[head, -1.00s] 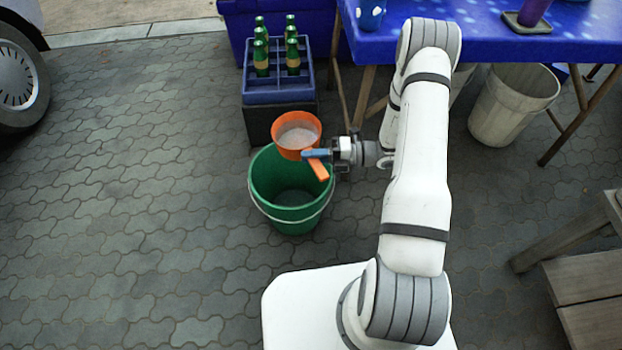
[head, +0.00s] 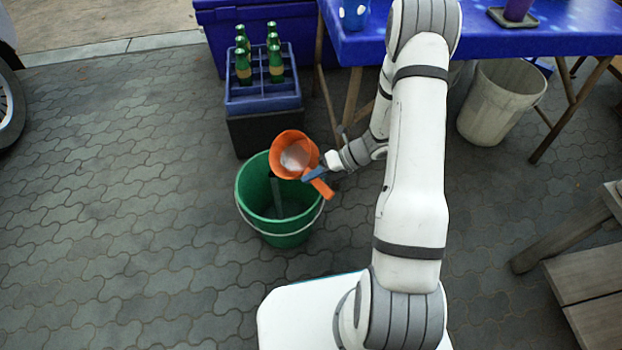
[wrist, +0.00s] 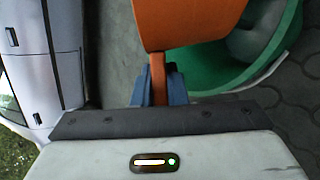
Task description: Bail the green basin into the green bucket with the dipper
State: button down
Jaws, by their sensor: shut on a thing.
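The orange dipper (head: 288,138) hangs over the green bucket (head: 250,190), with its cup tilted and some greyish-white liquid inside. A thin pale streak runs from below the cup down into the bucket, like liquid pouring. My gripper (head: 313,174) is shut on the dipper's handle, to the right of the cup. In the wrist view, the blue fingers of my gripper (wrist: 160,88) clasp the orange handle, the dipper (wrist: 190,20) fills the top, and the bucket (wrist: 212,68) lies beyond it. The bucket stands upright and shows some liquid at its bottom. No green basin is seen.
A blue crate of green bottles (head: 262,98) stands on a dark box just behind the bucket. A blue table (head: 480,42) is at the back right, with a pale bin (head: 500,105) under it. A wooden bench (head: 590,290) is at right. Paving at left is clear.

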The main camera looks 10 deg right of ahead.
jog(key=h+b, duration=0.1)
jog(key=r+n+t+h+b, duration=0.1)
jog(key=h+b, duration=0.1)
jog(key=shift+s+a, duration=0.2)
jog(key=shift+a, duration=0.15)
jog(key=a+t+h+b, duration=0.1)
jog(key=s+a+r+n+h+b, duration=0.1)
jog(key=h, duration=0.1)
jog(key=a+t+h+b, duration=0.1)
jog(key=h+b, duration=0.1)
jog(key=shift+s+r+t, duration=0.2)
jog(key=shift+r+t, duration=0.05)
jog(key=shift+t, duration=0.05)
jog(key=shift+s+h, duration=0.1)
jog(key=shift+h, duration=0.3)
dwell(0.4)
